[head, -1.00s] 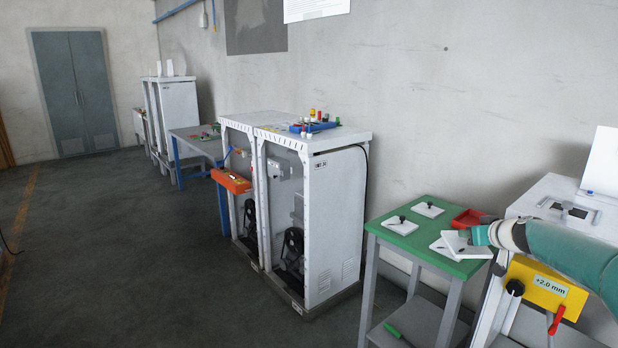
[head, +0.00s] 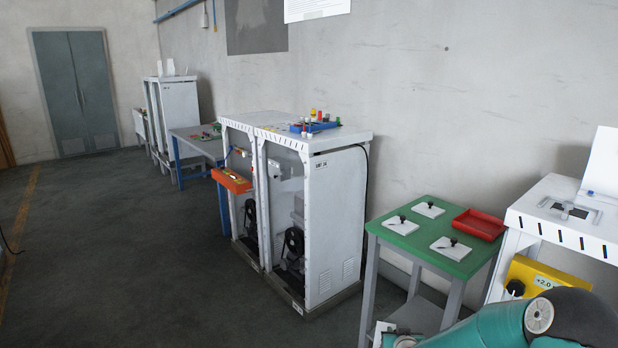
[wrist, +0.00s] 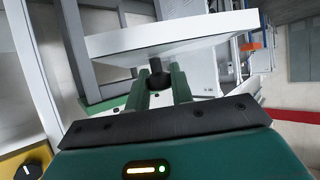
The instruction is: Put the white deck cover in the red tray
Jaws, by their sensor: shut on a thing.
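My gripper (wrist: 158,78) is shut on the black knob of a white deck cover (wrist: 170,36), whose flat plate stretches across the top of the wrist view. In the head view a white edge of this cover (head: 381,331) shows low, in front of the green table; my gripper's fingers are not clear there. The red tray (head: 480,224) sits at the table's back right corner and looks empty. Three other white covers with black knobs lie on the green table top (head: 424,238): one at the back (head: 428,209), one at left (head: 399,226), one at front right (head: 452,247).
A white bench (head: 560,215) with a yellow box (head: 537,278) stands right of the green table. White cabinets (head: 335,215) stand left of it, with a blue tray (head: 313,127) on top. The floor at left is clear.

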